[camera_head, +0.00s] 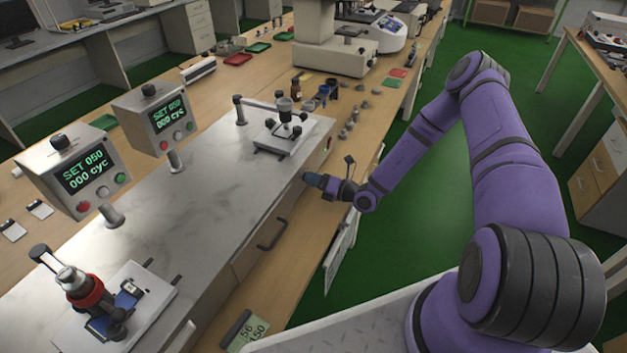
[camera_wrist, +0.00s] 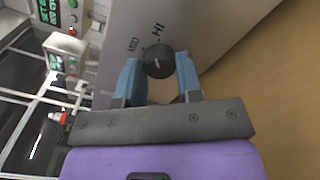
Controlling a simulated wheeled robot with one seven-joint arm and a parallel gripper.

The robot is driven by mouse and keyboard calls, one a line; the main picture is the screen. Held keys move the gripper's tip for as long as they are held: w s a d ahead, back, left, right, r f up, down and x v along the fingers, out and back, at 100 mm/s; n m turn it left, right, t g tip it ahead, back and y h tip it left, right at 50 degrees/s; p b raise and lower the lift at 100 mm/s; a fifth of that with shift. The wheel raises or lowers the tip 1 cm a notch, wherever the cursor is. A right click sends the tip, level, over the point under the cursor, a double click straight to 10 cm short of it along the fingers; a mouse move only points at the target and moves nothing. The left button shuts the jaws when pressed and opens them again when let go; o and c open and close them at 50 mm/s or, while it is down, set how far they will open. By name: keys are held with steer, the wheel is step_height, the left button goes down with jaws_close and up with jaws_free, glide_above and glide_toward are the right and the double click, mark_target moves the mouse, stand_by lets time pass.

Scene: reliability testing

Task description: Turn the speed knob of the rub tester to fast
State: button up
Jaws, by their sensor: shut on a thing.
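In the head view my gripper (camera_head: 313,180) is at the tester's right side, hiding the knob. The rub tester's marble-look top (camera_head: 200,190) fills the left middle.
Two display boxes (camera_head: 88,173) (camera_head: 155,118) reading "SET 050, 000 cyc" stand on the tester. Rubbing fixtures sit at its near (camera_head: 95,300) and far (camera_head: 285,130) ends. Small weights and bottles (camera_head: 325,92) lie on the bench behind.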

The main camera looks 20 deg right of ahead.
steer(key=shift+m, duration=1.1)
steer(key=o, duration=0.9)
steer(key=shift+s+d, duration=0.1)
steer(key=v, duration=1)
steer(key=shift+s+d, duration=0.2)
steer(key=shift+r, duration=0.1)
